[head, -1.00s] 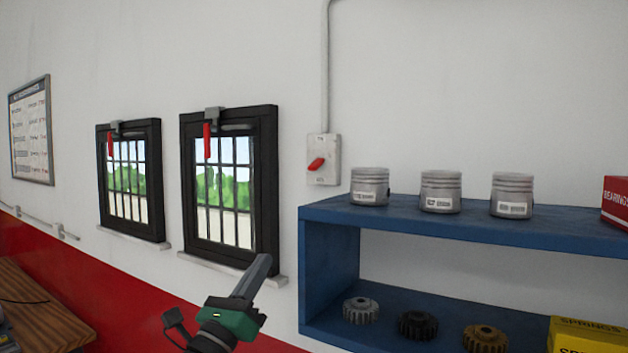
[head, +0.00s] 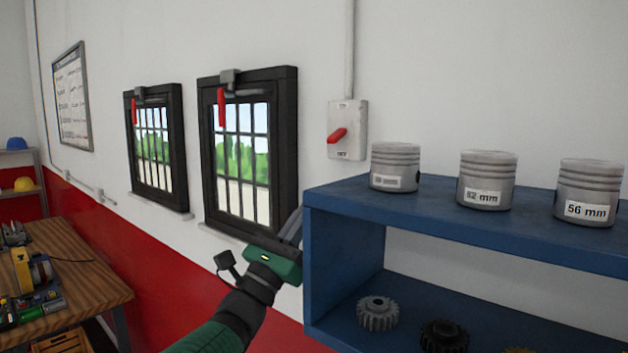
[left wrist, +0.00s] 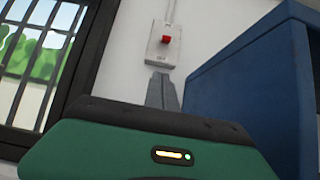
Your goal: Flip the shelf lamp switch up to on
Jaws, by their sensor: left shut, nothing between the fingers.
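The lamp switch is a grey box (head: 347,148) on the white wall, just left of the blue shelf and above its top. Its red lever (head: 338,135) is tilted, with the right end higher. The switch also shows in the left wrist view (left wrist: 163,55), with its red lever (left wrist: 167,39) end-on. My left gripper (head: 293,225) is shut and empty, below and left of the switch and apart from it. In the left wrist view its fingers (left wrist: 161,92) point up toward the switch. My right gripper is in neither view.
The blue shelf (head: 345,243) stands close right of my left gripper, with several pistons on top (head: 487,180) and gears (head: 378,313) below. Two barred windows are on the wall at left, the nearer one (head: 247,150) close to the gripper. A wooden workbench (head: 90,275) holds tools at lower left.

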